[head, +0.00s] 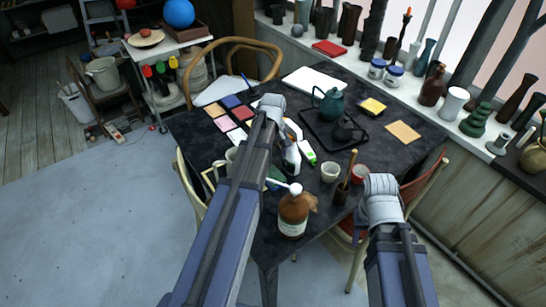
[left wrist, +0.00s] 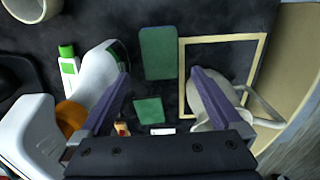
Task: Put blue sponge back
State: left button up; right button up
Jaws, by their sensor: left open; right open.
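No clearly blue sponge shows. In the left wrist view a dark teal-green pad (left wrist: 158,52) lies flat on the dark table, just beyond my left gripper (left wrist: 160,77). A smaller green pad (left wrist: 149,111) lies nearer, between its fingers. I cannot tell if either is the sponge. My left gripper is open with nothing between its fingertips. In the head view its jaws are hidden by my left arm, and a bit of green (head: 275,173) shows beside that arm. My right arm reaches over the table's right front; its jaws are hidden.
A white bottle (left wrist: 100,78) stands close left of my left fingers. A wooden frame (left wrist: 264,48) and a pale jug (left wrist: 208,98) lie close right. An amber pump bottle (head: 293,214) stands at the table's front. A teapot (head: 331,104) is on a black tray.

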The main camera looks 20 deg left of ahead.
pick_arm(q)
jog(key=shift+r+p, duration=1.2)
jog(key=shift+r, duration=0.6)
pick_arm(e)
jog(key=shift+r, duration=1.75)
